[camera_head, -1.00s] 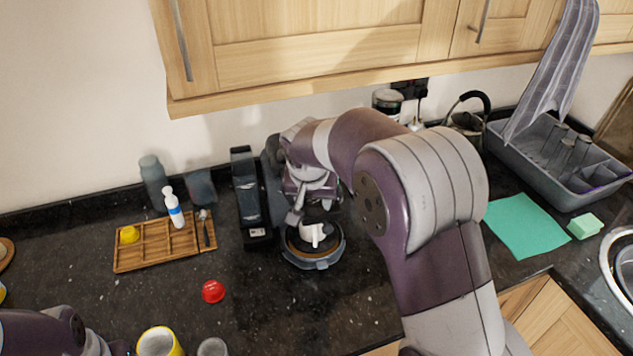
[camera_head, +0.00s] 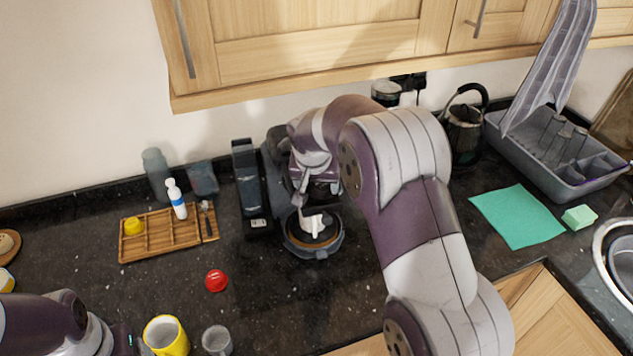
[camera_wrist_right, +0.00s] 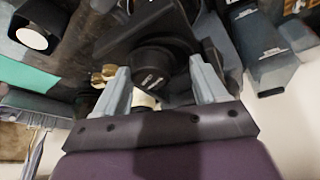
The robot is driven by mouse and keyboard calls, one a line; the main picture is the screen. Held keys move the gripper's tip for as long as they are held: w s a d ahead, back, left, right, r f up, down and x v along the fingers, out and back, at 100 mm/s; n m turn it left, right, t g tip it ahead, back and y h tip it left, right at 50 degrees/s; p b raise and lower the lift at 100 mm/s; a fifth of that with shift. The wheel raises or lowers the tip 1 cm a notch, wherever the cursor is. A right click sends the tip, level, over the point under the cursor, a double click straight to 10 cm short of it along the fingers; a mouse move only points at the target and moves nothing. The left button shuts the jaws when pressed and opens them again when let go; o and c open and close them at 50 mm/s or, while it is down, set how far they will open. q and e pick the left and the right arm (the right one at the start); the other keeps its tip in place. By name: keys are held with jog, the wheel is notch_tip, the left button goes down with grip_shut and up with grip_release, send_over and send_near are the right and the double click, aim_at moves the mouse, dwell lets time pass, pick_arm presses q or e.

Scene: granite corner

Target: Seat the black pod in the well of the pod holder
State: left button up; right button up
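My right gripper (camera_wrist_right: 160,88) is at the front of the black coffee machine (camera_head: 277,150); its fingers stand apart in the right wrist view. A round black part with small lettering (camera_wrist_right: 153,78) shows between and beyond the fingers, and I see no grip on it. I cannot make out the black pod or the pod holder's well for certain; the arm hides much of the machine front. A white shape (camera_head: 313,223) shows over the round tray (camera_head: 318,253). My left arm is at the lower left, and its fingertips are not clear.
A red pod (camera_head: 216,281) lies on the granite. A wooden tray (camera_head: 150,250) holds a yellow pod (camera_head: 133,226) and a white-blue bottle (camera_head: 176,200). A yellow mug (camera_head: 166,336) and grey cup (camera_head: 217,340) stand in front. A teal cloth (camera_head: 517,216) lies right.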

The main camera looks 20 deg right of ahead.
jog(key=b+v, duration=0.2)
jog(key=v, duration=1)
jog(key=s+a+f+n+g+y, duration=0.1)
jog(key=s+a+f+n, duration=0.1)
jog(key=s+f, duration=0.6)
jog(key=s+a+f+n+g+y, duration=0.1)
jog(key=s+f+n, duration=0.3)
jog(key=s+f, duration=0.4)
jog(key=s+a, duration=0.1)
jog(key=s, duration=0.2)
jog(key=shift+s+a+f, duration=0.2)
jog(key=shift+a+f, duration=0.1)
jog(key=shift+a, duration=0.1)
